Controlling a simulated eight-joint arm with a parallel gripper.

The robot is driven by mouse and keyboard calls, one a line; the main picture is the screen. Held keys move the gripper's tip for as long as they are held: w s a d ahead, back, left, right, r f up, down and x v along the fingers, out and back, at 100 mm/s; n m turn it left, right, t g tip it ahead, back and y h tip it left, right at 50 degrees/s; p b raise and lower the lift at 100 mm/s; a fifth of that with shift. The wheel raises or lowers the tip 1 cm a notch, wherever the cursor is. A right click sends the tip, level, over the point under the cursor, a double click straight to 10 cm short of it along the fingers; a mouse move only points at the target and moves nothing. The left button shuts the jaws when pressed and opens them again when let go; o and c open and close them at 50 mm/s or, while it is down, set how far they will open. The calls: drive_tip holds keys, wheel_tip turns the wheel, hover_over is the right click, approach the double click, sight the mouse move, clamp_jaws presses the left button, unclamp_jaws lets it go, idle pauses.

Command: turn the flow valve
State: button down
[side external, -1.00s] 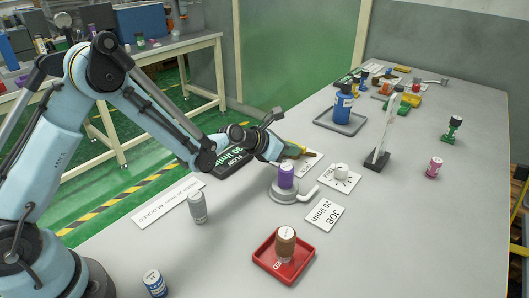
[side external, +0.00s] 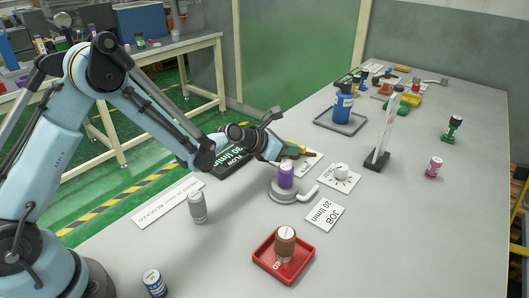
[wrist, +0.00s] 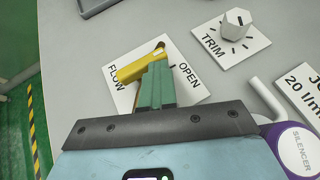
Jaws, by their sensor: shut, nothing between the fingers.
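The flow valve has a yellow lever handle (wrist: 141,64) on a white plate (wrist: 190,92) marked FLOW and OPEN. In the wrist view the lever slants from lower left to upper right, toward a dark end piece. My gripper (wrist: 157,76) has its green fingers shut with nothing between them. The fingertips are right beside the lever, on its near side, and seem to touch it. In the side view the lever (side external: 296,148) shows just behind my gripper (side external: 279,152), and part of the plate is hidden.
A purple-topped silencer (side external: 286,175) with a grey pipe stands close by on the near side. A TRIM plate with a white knob (side external: 341,171) lies to the right. A dark flow display (side external: 228,160) is left, partly behind my arm. A red tray (side external: 261,258) holds a brown-capped jar.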

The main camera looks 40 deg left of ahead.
drive_tip(key=s, duration=0.4)
drive_tip(key=shift+s+d+r, duration=0.1)
drive_tip(key=shift+s+r, duration=0.1)
drive_tip(key=shift+s, duration=0.05)
drive_tip(key=s+a+r+m+g+y, duration=0.1)
drive_tip(key=s+a+r+m, duration=0.1)
drive_tip(key=s+m, duration=0.5)
drive_tip(key=s+a+r+m+g+y, duration=0.1)
drive_tip(key=s+r+m, duration=0.4)
drive_tip(key=m, duration=0.8)
drive_tip(key=s+a+r+m+g+y, duration=0.2)
drive_tip(key=s+a+r+m, duration=0.1)
drive_tip(key=s+m, duration=0.7)
drive_tip(key=shift+s+a+r, duration=0.25)
drive_tip(key=shift+s+r, duration=0.05)
drive_tip(key=shift+s, duration=0.4)
drive_tip(key=shift+s+a+m, duration=0.2)
drive_tip(key=shift+s+m, duration=0.2)
drive_tip(key=shift+m, duration=0.4)
